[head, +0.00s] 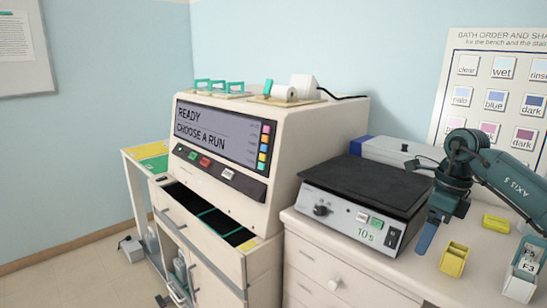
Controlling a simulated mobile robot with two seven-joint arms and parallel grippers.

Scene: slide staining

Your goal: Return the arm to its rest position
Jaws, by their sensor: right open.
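My right arm (507,180) comes in from the right edge, a dark teal arm with a bend above the bench. My right gripper (428,228) hangs at the arm's end, beside the right edge of the black-topped hotplate device (365,182). It is open, and I see nothing held in it. My left arm and gripper are not in view.
A cream staining machine (285,150) stands left of the device, its screen reading READY, CHOOSE A RUN. A yellow slide holder (454,260), a yellow block (496,223) and a grey rack (523,270) stand on the white bench (400,272), near the gripper.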

